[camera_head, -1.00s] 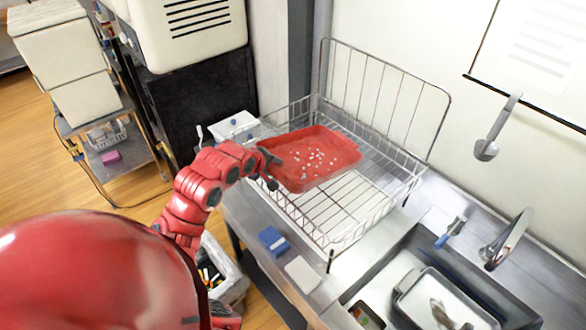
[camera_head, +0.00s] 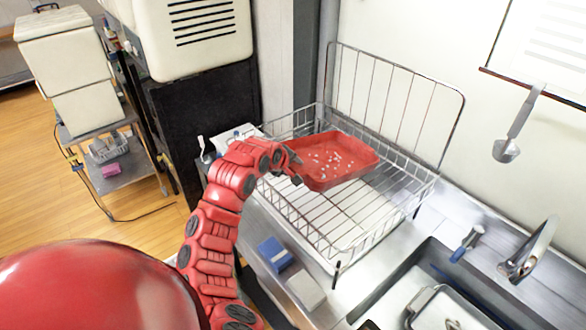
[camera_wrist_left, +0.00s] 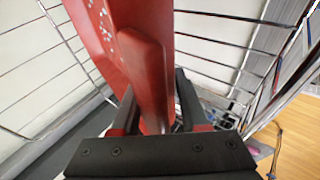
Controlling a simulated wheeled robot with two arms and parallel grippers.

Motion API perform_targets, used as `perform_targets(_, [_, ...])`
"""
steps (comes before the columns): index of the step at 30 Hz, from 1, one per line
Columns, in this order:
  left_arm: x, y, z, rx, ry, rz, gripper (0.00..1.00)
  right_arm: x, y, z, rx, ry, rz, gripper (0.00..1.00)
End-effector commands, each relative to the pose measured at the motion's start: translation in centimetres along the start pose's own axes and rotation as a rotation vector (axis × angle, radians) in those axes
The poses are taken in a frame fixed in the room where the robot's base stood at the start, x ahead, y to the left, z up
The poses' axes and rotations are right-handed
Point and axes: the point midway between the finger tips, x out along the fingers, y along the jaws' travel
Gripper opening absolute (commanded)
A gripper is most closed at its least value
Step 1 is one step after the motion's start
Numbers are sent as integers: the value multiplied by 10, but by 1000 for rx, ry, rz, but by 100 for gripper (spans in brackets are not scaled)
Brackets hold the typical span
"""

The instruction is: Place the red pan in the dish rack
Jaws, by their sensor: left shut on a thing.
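The red pan (camera_head: 338,160) is a shallow rectangular tray with white specks inside. In the head view it is over the back left part of the wire dish rack (camera_head: 335,222), within the outline of its walls. I cannot tell whether its underside touches the rack floor. My left gripper (camera_head: 294,166) is shut on the pan's near left edge. In the left wrist view the red pan (camera_wrist_left: 105,40) runs up from between the fingers of the left gripper (camera_wrist_left: 155,110), with rack wires on both sides. My right gripper is not in view.
A blue sponge (camera_head: 274,252) and a pale block (camera_head: 305,290) lie on the counter in front of the rack. A sink with a faucet (camera_head: 528,250) is at the right. A ladle (camera_head: 515,125) hangs on the wall. The rack's front half is empty.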

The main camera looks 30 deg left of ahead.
Motion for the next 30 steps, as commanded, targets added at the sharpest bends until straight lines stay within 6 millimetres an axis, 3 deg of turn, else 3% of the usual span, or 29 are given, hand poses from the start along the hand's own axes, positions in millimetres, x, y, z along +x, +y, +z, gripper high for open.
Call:
perform_targets(5, [3,-2,1,-1,0,0,0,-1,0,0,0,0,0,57])
perform_targets(6, [3,-3,1,0,0,0,46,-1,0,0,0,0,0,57])
perform_targets(11, [3,-3,1,0,0,-1,74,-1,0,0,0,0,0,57])
perform_targets(22, [-1,0,0,0,0,0,74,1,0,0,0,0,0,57])
perform_targets(30, [-50,5,-4,0,2,-4,74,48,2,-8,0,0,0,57])
